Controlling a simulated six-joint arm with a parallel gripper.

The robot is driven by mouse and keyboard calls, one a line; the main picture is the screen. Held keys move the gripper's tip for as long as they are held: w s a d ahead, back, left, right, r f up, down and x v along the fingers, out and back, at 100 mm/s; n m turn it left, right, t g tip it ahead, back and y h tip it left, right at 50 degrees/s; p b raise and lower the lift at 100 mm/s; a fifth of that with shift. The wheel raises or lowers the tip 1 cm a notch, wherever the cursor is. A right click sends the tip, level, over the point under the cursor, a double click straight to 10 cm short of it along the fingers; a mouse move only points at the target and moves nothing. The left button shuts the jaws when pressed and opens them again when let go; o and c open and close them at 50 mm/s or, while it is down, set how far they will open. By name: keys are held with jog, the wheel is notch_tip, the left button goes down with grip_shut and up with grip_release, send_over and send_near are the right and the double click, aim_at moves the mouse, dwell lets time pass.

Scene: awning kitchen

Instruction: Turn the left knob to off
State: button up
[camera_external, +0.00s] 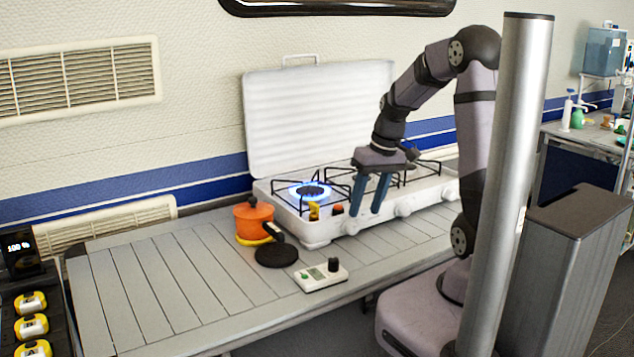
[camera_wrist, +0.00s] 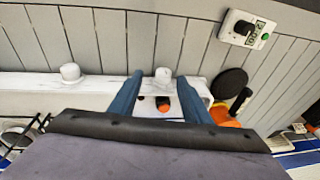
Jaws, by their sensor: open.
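The white camping stove (camera_external: 325,232) stands against the wall with its lid raised, and a blue flame (camera_external: 310,190) burns on its left burner. The left knob (camera_external: 351,227) is on the stove's front, just below my fingertips. My gripper (camera_external: 363,211) is open and points down at it. In the wrist view, this white knob (camera_wrist: 163,74) shows between the two blue fingertips, with a visible gap on both sides. Its pointer angle is too small to read. Another knob (camera_external: 403,208) sits further right along the front; it also shows in the wrist view (camera_wrist: 72,73).
An orange pot (camera_external: 254,221), a black round pan (camera_external: 277,255) and a small white device (camera_external: 321,275) with a black dial are on the slatted table (camera_external: 180,280). The table's left part is clear.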

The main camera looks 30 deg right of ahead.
aim_at(354, 224)
jog(key=shift+s+a+r+t+h+b, duration=0.25)
jog(key=shift+a+r+t+h, duration=0.1)
jog(key=shift+a+t, duration=0.2)
jog(key=shift+s+a+r+t+h+b, duration=0.2)
jog(key=shift+a+t+h, duration=0.2)
jog(key=shift+t, duration=0.25)
jog(key=shift+f, duration=0.1)
jog(key=shift+x, duration=3.55)
jog(key=shift+c, duration=0.6)
jog(key=c, duration=0.7)
